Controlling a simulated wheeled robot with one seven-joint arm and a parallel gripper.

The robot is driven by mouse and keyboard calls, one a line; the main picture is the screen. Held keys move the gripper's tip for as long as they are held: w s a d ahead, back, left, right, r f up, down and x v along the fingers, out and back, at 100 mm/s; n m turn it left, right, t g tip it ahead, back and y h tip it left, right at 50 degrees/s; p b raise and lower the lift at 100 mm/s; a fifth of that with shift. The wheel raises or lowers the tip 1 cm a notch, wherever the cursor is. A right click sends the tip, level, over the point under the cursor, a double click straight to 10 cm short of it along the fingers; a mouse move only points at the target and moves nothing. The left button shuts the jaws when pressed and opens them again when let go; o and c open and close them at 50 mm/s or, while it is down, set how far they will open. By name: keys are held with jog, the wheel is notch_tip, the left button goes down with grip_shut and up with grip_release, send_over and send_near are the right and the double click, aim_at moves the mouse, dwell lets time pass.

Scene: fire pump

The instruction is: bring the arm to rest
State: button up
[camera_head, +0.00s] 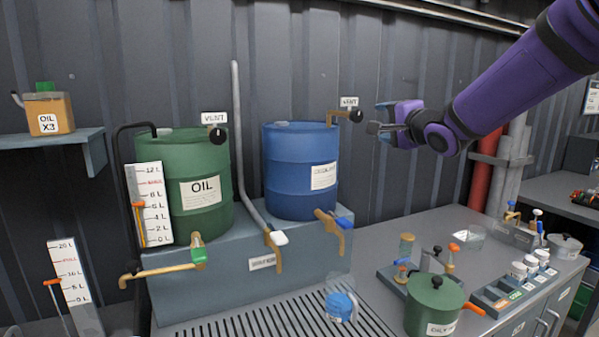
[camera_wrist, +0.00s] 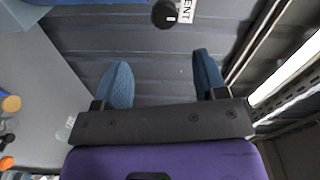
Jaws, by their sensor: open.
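My purple arm reaches in from the upper right in the head view. My gripper (camera_head: 384,118) is in the air to the right of the blue drum (camera_head: 290,185), near its black vent knob (camera_head: 356,116). In the wrist view my gripper (camera_wrist: 160,82) shows two blue fingers spread wide apart with nothing between them. The vent knob also shows in the wrist view (camera_wrist: 164,14), beyond the fingertips and apart from them.
A green OIL drum (camera_head: 190,215) stands left of the blue drum on a grey plinth (camera_head: 240,285). A green pot (camera_head: 432,305), valves and small jars stand on the right bench (camera_head: 390,235). A red pipe (camera_head: 483,180) stands behind my arm.

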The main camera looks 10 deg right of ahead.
jog(key=s+d+f+n+g+h, duration=0.1)
jog(key=s+f+n+g, duration=0.2)
jog(key=s, duration=0.9)
jog(key=s+f+n+g+h, duration=0.2)
jog(key=s+f+n+g, duration=0.2)
jog(key=s, duration=0.8)
jog(key=s+d+f+n+g+h, duration=0.1)
jog(key=s+f+n+g, duration=0.3)
jog(key=s, duration=0.9)
jog(key=shift+d+n+g+h, duration=0.35)
jog(key=shift+n+g+h, duration=0.05)
jog(key=shift+n, duration=0.4)
